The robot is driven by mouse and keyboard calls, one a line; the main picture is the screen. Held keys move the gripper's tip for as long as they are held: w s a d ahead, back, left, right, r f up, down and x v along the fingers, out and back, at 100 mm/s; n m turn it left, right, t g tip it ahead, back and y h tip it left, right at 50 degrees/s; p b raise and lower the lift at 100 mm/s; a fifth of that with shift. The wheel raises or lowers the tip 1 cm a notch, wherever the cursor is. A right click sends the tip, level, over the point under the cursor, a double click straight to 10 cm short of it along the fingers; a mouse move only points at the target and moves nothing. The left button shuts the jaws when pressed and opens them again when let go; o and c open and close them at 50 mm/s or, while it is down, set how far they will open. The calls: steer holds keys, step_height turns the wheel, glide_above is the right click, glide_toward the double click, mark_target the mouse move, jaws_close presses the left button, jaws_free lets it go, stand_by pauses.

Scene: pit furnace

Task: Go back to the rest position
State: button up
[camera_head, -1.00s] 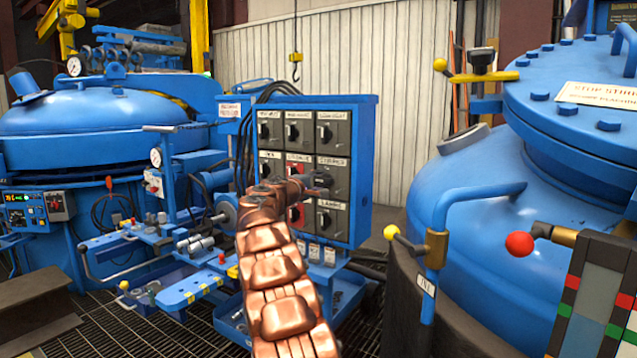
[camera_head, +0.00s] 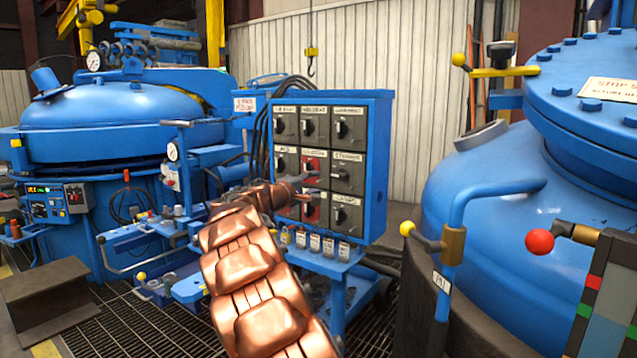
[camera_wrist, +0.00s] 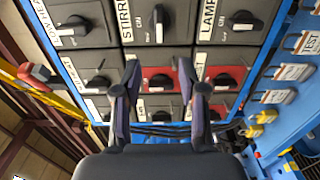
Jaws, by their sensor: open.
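My gripper (camera_head: 302,190) is at the end of my copper-coloured arm, in front of the switch panel (camera_head: 380,130), a blue cabinet with rows of grey switch plates. In the wrist view, my gripper (camera_wrist: 160,80) has its two dark fingers apart with nothing held between them. A red switch plate with a black knob (camera_wrist: 160,82) shows in the gap between the fingers. A second red plate (camera_wrist: 223,76) is just right of the right finger. I cannot tell the exact gap between the fingertips and the panel.
A blue furnace vessel (camera_head: 130,115) stands at the left. A steel beam (camera_head: 45,290) lies on the floor at lower left. Grating floor (camera_head: 130,325) shows between.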

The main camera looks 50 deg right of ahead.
steer(key=shift+a, duration=0.4)
stand_by(0.3)
steer(key=s+a+y+p, duration=0.6)
steer(key=s+a, duration=0.5)
steer(key=a, duration=0.7)
steer(key=s+a+g+y+p, duration=0.1)
steer(key=s+a+y+p, duration=0.5)
steer(key=s+a+p, duration=0.5)
steer(key=s+a+f+g+y+p, duration=0.1)
steer(key=s+a+y+p, duration=0.5)
steer(key=a, duration=2)
steer(key=s+p, duration=0.3)
steer(key=s, duration=0.4)
steer(key=shift+s+a+m, duration=0.25)
steer(key=shift+m, duration=0.05)
steer(key=shift+s+d, duration=0.1)
